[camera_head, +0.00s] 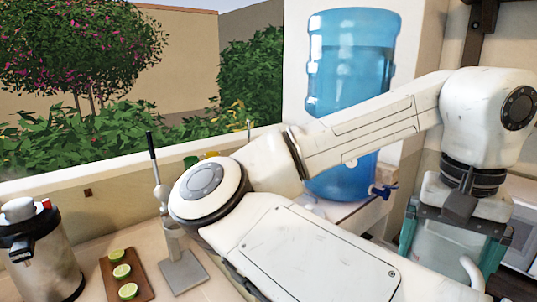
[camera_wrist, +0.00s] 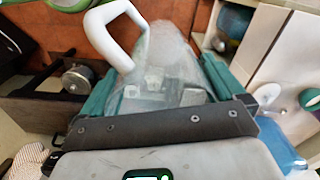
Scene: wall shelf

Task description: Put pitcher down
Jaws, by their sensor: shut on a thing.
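The pitcher is a clear, see-through vessel with a white handle. In the head view the pitcher (camera_head: 440,274) is at the lower right, partly cut off by the frame edge. My gripper (camera_head: 448,245) reaches down over it, its teal fingers on either side. In the wrist view the pitcher (camera_wrist: 165,62) sits between the two teal fingers of my gripper (camera_wrist: 158,92), with its white handle toward the upper left. My gripper is shut on the pitcher. Its base is not clearly visible, and I cannot tell whether it touches any surface.
A blue water bottle (camera_head: 350,70) with a tap (camera_head: 383,191) stands behind my arm. On the counter at left are a metal jug (camera_head: 42,255), a wooden board (camera_head: 112,266) with lime slices and a metal stand (camera_head: 184,276). A reddish floor (camera_wrist: 65,35) shows below.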

